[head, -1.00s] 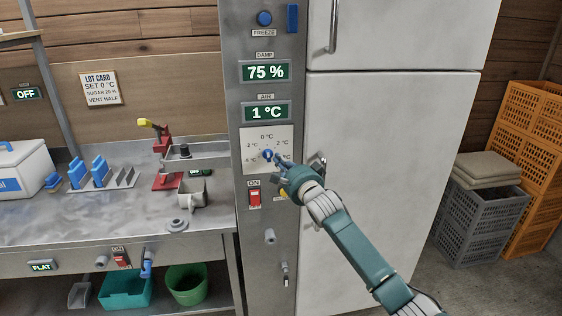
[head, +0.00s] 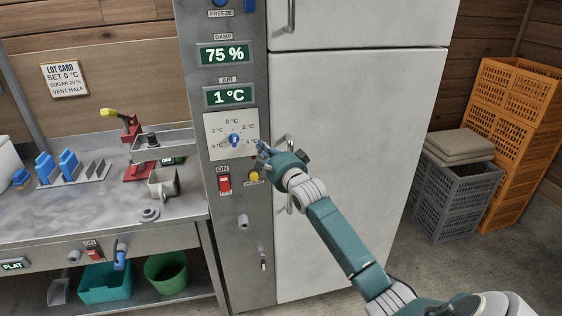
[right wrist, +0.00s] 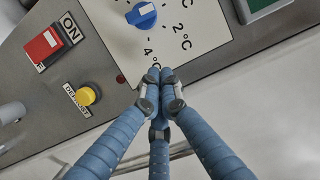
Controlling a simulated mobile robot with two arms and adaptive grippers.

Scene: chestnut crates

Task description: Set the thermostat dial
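The thermostat dial is a blue knob (head: 234,140) on a white scale plate (head: 214,123) on the steel control column. The plate is marked in °C with 0 at the top. The knob also shows at the top of the right wrist view (right wrist: 141,14); I cannot read its exact setting. The air display (head: 230,96) reads 1 °C. The lot card (head: 65,79) says SET 0 °C. My right gripper (head: 262,149) is just right of the dial, apart from it. Its blue fingers (right wrist: 160,77) are drawn together, empty, by the plate's edge. My left gripper is out of view.
A red ON switch (head: 224,184) and a yellow button (head: 254,176) sit below the dial. The white fridge door (head: 350,120) with its handle is right of the column. Crates (head: 505,150) stand far right.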

